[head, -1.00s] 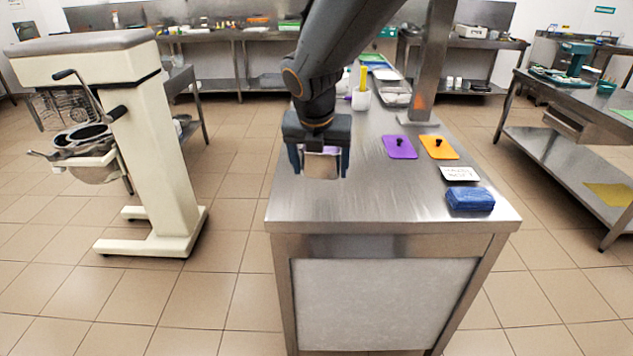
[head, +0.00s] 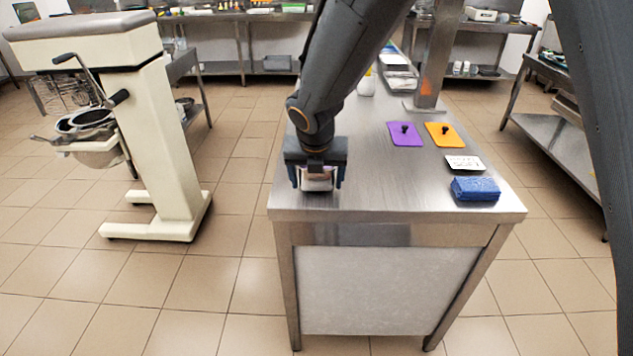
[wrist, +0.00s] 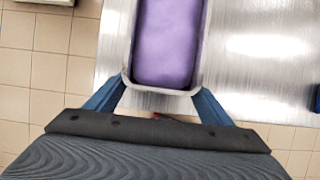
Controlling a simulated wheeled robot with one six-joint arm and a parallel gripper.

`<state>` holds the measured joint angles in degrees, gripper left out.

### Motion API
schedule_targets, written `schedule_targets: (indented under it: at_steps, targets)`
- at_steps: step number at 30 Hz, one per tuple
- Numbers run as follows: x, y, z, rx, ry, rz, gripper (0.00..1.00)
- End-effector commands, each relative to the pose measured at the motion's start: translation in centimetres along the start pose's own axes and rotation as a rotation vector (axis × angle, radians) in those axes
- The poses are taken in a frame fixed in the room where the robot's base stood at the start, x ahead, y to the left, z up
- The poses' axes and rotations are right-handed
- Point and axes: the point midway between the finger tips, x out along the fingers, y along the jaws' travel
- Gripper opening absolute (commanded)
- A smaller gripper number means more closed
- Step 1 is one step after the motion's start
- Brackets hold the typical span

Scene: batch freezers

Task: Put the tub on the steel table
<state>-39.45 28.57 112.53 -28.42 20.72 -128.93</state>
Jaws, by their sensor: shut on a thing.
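The tub (wrist: 168,45) is a rectangular container with a pale rim and a smooth purple filling. It fills the upper middle of the wrist view, and its far end is cut off there. My gripper (head: 317,181) is shut on the tub's near end, with one blue finger on each side. In the head view the tub (head: 317,183) shows as a small pale piece between the fingers, mostly hidden. The steel table (head: 350,200) lies under it, and the tub is over the table's left part near the front. I cannot tell whether its base touches the top.
The table middle is clear. A cream mixer (head: 150,130) stands at left.

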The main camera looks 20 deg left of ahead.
Motion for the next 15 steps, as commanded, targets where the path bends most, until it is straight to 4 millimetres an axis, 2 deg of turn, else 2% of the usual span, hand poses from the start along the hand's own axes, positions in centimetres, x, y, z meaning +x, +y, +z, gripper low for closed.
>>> schedule_targets:
  at_steps: [3,11,12,14,15]
  targets:
    - [0.87,0.01,-0.3,0.001,-0.001,0.001,0.33]
    - [0.93,-0.02,-0.28,0.001,-0.002,0.001,0.33]
    - [0.97,-0.06,-0.39,0.001,0.0,0.0,0.81]
    - [0.97,-0.07,-0.38,0.001,0.0,0.0,0.92]
    - [0.97,-0.07,-0.38,0.001,0.0,0.0,0.93]
